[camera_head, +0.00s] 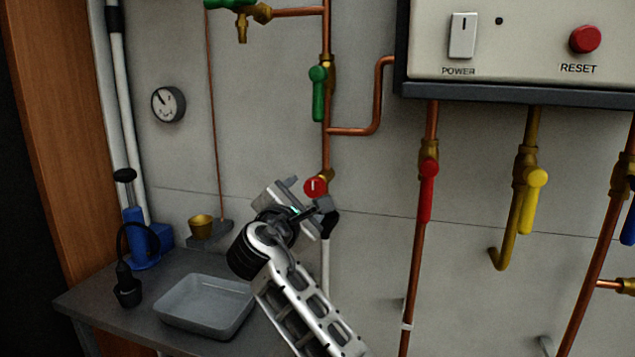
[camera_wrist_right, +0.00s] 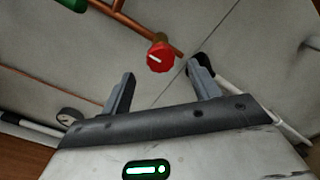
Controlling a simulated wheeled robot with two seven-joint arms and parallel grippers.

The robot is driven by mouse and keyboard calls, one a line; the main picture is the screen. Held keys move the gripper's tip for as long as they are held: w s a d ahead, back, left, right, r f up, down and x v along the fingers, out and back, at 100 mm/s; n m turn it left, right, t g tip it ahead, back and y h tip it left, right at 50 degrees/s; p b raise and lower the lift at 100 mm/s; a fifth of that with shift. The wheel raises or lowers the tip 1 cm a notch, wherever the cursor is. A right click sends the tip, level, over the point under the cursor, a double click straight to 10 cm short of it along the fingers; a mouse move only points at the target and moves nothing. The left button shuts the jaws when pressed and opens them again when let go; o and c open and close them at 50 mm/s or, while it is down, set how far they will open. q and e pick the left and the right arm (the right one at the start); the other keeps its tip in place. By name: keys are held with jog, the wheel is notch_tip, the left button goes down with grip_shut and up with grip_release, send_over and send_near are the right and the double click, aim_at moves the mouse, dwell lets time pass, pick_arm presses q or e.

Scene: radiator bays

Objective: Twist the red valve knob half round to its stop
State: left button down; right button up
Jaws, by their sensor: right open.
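The red valve knob (camera_head: 315,187) is a small round knob with a white mark, on a brass fitting at the lower end of a vertical copper pipe. In the right wrist view the knob (camera_wrist_right: 160,57) sits ahead of and between the two fingers, and its white line lies nearly level, slightly tilted. My right gripper (camera_head: 308,196) is close below the knob in the head view. In the right wrist view the gripper (camera_wrist_right: 162,88) is open and empty, its fingers apart from the knob. My left gripper is not in view.
A green lever (camera_head: 318,94) is on the pipe above the knob. A red lever (camera_head: 427,192) and a yellow lever (camera_head: 531,200) hang right under a control box (camera_head: 520,95). A grey tray (camera_head: 204,305) and blue pump (camera_head: 140,238) stand on the bench at lower left.

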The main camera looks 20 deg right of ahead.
aim_at(314, 189)
jog(key=x, duration=0.8)
jog(key=shift+w+d+p, duration=0.3)
jog(key=shift+p, duration=0.1)
jog(key=c, duration=1)
